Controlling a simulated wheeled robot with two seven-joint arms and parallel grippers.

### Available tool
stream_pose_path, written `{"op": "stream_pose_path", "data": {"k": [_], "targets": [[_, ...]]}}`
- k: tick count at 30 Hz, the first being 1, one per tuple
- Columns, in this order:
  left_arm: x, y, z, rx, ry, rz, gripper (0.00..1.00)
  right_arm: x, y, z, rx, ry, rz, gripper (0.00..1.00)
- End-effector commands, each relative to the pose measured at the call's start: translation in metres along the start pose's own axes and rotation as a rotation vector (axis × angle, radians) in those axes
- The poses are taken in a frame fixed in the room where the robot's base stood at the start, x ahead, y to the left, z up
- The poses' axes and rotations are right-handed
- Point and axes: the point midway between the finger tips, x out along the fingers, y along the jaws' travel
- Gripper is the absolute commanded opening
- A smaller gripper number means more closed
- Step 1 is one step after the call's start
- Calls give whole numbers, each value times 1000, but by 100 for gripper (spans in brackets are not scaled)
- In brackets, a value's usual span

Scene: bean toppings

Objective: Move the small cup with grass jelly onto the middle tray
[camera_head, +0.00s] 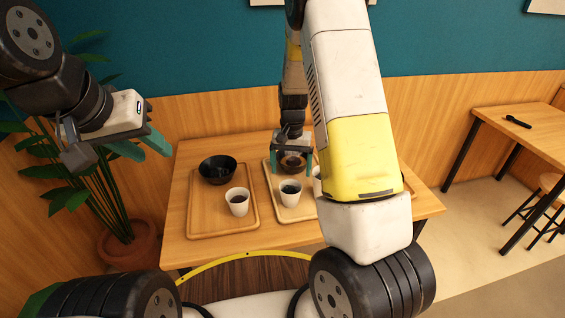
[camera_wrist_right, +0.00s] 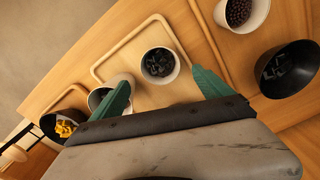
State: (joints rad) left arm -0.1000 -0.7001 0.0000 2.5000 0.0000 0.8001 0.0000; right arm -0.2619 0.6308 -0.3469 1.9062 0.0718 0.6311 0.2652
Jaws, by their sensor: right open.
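A small white cup with dark cubes that look like grass jelly (camera_head: 290,190) stands upright on the middle tray (camera_head: 296,214). The cup also shows in the right wrist view (camera_wrist_right: 159,64), inside the tray's corner. In the right wrist view nothing is between the fingers. My left gripper (camera_head: 142,146) is open and empty, in the air left of the table.
The left tray (camera_head: 206,231) holds a black bowl (camera_head: 217,168) with dark cubes and a white cup (camera_head: 237,203) with beans. Another cup (camera_wrist_right: 104,97) and a bowl with yellow pieces (camera_wrist_right: 62,128) stand to the right, mostly hidden by my arm in the head view.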

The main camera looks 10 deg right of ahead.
Motion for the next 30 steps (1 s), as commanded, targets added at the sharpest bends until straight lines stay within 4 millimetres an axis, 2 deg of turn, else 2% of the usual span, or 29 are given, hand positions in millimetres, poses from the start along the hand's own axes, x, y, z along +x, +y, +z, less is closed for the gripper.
{"op": "stream_pose_path", "data": {"k": [5,8,12,15,21,25,30], "targets": [[0,0,0,0,0,0,36,-29,0,5,-8,17,-32,89],[0,0,0,0,0,0,36,-67,0,17,-30,45,-85,89],[0,0,0,0,0,0,36,-132,4,47,-83,108,-171,89],[0,0,0,0,0,0,36,-172,10,74,-129,160,-220,89],[0,0,0,0,0,0,36,-236,28,135,-231,286,-283,89],[0,0,0,0,0,0,36,-262,42,176,-296,374,-296,89],[0,0,0,0,0,0,36,-276,55,217,-359,467,-287,89]]}}
